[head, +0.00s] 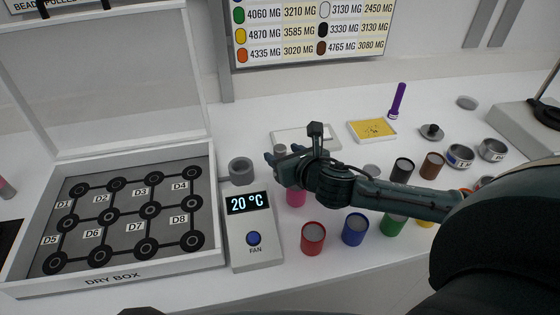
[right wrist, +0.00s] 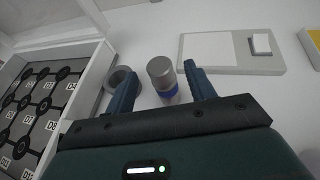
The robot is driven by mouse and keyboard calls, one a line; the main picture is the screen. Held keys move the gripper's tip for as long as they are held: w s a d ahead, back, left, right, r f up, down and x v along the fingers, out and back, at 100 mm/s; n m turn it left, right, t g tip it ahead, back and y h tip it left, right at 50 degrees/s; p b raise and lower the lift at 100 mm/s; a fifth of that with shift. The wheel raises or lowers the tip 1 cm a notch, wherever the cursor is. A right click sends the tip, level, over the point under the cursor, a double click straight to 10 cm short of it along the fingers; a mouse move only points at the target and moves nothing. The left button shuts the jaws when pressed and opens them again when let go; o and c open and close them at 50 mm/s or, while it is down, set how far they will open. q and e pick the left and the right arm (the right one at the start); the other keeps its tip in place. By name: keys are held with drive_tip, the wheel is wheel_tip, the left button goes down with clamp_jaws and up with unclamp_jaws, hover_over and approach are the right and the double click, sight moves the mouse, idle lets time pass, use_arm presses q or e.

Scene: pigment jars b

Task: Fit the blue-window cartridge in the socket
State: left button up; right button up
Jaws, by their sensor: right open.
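The cartridge (right wrist: 160,72) is a grey-capped cylinder with a blue band, standing upright on the white table. In the head view its grey top (head: 280,149) shows just behind my right gripper (head: 270,157); the rest is hidden. In the right wrist view, my right gripper (right wrist: 158,80) is open, with a finger on each side of the cartridge; I cannot tell whether either touches it. The socket (head: 241,170) is a grey ring on the side of the dry box unit, left of the cartridge. It also shows in the right wrist view (right wrist: 118,80), partly behind the left finger. My left gripper is out of view.
The dry box (head: 115,283) stands open at left, with a temperature display unit (head: 255,232) beside it. Several coloured jars, including red (head: 313,238) and blue (head: 353,229), stand near my right arm. A scale (head: 305,134) and a yellow tray (head: 372,131) lie behind.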

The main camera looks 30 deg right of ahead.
drive_tip(key=shift+x, duration=1.55)
drive_tip(key=shift+s, duration=0.1)
drive_tip(key=c, duration=1.1)
